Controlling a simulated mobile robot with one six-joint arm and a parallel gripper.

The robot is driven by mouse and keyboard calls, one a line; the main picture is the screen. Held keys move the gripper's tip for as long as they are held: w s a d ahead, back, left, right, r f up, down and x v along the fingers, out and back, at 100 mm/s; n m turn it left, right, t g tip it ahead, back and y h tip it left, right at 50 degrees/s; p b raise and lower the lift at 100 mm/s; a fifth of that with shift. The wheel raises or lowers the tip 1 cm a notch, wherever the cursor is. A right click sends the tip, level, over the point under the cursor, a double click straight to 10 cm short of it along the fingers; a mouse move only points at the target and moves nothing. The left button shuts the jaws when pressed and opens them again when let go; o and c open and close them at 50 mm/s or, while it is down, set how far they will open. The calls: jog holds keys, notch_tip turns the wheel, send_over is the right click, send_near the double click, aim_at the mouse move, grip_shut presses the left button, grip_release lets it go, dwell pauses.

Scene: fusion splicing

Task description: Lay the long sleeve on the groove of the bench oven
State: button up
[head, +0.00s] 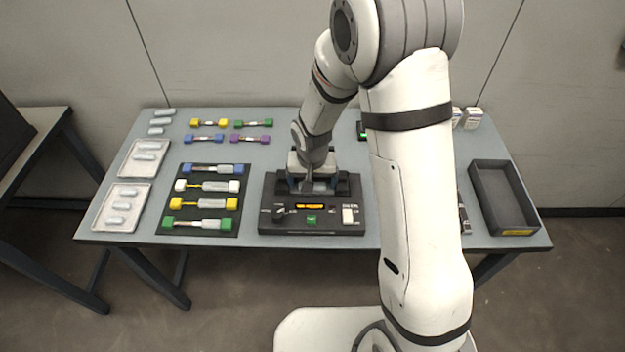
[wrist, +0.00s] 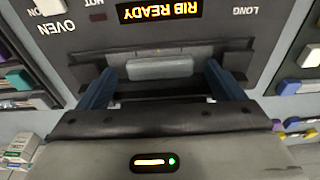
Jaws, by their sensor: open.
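The bench oven (head: 262,213) is a dark box at the middle of the table, with a front panel and a lit display; its panel reads upside down in the wrist view (wrist: 110,45). A pale grey sleeve (wrist: 160,68) lies lengthwise in the oven's groove, seemingly seated there. I cannot tell its length class from its looks. My gripper (wrist: 160,76) is open, its two blue fingers apart, one beyond each end of the sleeve and not visibly touching it. In the head view my gripper (head: 312,184) is over the oven, and the sleeve is hidden.
Two pale trays (head: 135,172) (head: 97,222) with sleeves stand at the left, with loose sleeves (head: 160,122) behind. A dark mat (head: 170,231) holds several coloured-end holders left of the oven; more lie behind. A black bin (head: 481,196) stands at the right. My arm hides the table right of the oven.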

notch_tip(320, 180, up, 11)
jog(key=s, duration=0.2)
jog(key=s+d+r, duration=0.6)
jog(key=s+d, duration=0.1)
jog(key=s, duration=0.1)
jog(key=s+d+r+t, duration=0.1)
jog(key=s+d+r, duration=0.4)
jog(key=s+d, duration=0.2)
jog(key=shift+s+d+r, duration=0.2)
jog(key=shift+s+r, duration=0.15)
jog(key=shift+s, duration=0.8)
jog(key=shift+c, duration=0.4)
